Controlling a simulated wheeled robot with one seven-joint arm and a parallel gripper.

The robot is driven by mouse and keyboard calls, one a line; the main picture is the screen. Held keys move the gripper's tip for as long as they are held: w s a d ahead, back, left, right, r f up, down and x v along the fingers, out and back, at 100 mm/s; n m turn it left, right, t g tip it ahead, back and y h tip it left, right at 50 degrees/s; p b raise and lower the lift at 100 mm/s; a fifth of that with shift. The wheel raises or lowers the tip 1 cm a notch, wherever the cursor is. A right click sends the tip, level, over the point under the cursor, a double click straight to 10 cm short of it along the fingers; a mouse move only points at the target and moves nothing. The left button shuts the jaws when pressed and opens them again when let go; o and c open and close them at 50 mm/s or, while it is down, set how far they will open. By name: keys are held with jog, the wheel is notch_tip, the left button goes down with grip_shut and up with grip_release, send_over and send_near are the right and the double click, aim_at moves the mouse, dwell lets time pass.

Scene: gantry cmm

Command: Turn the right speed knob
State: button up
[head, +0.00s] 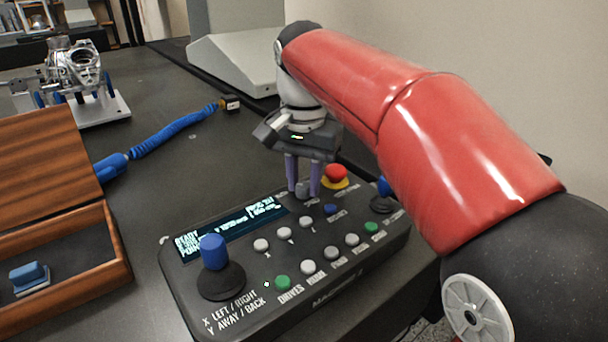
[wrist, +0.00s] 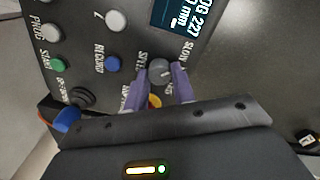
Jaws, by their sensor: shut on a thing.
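The speed knob (wrist: 159,70) is a small round grey knob on the control panel. It sits between the two purple fingers of my gripper (wrist: 160,82) in the wrist view, with lettering like "SLOW" beside it. In the head view the knob (head: 302,187) shows between the fingertips of my gripper (head: 303,190), which points down at the panel's back right. My gripper is shut on the knob. The control panel (head: 340,285) is a dark box with a lit display (head: 230,232), which partly shows in the wrist view too. The fingers hide part of the knob's sides and label.
A red emergency button (head: 336,174) on a yellow base stands just right of my fingers. A blue joystick (head: 213,252) is at the panel's left, another (head: 384,187) at its right. Several buttons lie between. A wooden box (head: 125,262) is at left, a blue cable (head: 175,132) behind.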

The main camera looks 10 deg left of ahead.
jog(key=m+p, duration=0.1)
jog(key=m, duration=0.1)
jog(key=m+p, duration=0.1)
jog(key=shift+r+m+p, duration=0.2)
jog(key=shift+m+p, duration=0.2)
jog(key=m+p, duration=0.1)
jog(key=m, duration=0.3)
jog(key=shift+f+m, duration=0.1)
jog(key=shift+m, duration=0.2)
jog(key=m, duration=0.5)
jog(key=shift+d, duration=0.1)
jog(key=m, duration=0.5)
jog(key=shift+s, duration=0.1)
jog(key=shift+m, duration=0.4)
jog(key=o, duration=1)
